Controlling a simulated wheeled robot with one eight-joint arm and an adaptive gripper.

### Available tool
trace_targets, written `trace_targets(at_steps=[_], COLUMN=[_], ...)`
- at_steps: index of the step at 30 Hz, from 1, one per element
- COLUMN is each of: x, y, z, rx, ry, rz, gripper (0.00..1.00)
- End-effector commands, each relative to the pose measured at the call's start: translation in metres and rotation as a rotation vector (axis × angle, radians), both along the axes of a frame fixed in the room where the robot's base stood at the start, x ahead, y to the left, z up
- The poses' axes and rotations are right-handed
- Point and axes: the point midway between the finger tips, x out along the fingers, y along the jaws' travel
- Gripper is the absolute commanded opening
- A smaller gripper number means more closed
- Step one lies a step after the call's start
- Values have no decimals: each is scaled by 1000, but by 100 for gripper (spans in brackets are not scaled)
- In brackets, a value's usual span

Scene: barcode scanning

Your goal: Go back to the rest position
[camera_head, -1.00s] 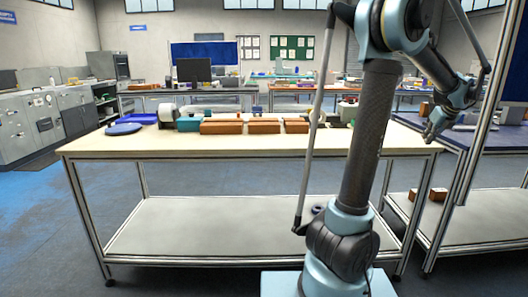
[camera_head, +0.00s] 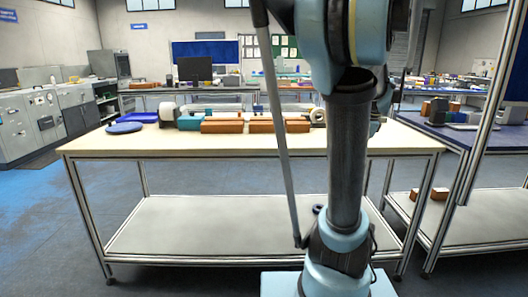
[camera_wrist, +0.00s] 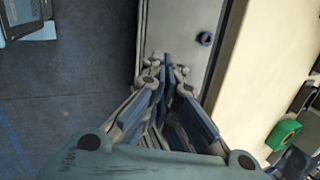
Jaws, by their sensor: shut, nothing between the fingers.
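My gripper (camera_wrist: 165,68) shows in the wrist view with its finger linkages drawn together and nothing between the tips. It points down past the edge of the worktable, over the grey lower shelf and the dark floor, touching nothing that I can see. In the head view my arm stands upright in front of the worktable (camera_head: 230,147), and the gripper is hidden behind my own arm links.
Orange boxes (camera_head: 222,127), a blue plate (camera_head: 124,128) and a white roll (camera_head: 168,112) stand on the worktable. A small dark ring-like item (camera_wrist: 205,38) lies on the lower shelf (camera_head: 200,222). A blue-topped table (camera_head: 470,139) stands at the right. Floor at left is clear.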

Motion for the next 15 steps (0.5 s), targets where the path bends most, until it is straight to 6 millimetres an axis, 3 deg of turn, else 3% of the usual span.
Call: trace_targets(at_steps=[1,6,15], x=[-12,-53,-129], y=[19,65,122], z=[-6,-29,-80], rx=[-30,-142,-327], ry=[4,15,27], rz=[88,402,960], gripper=[0,0,0])
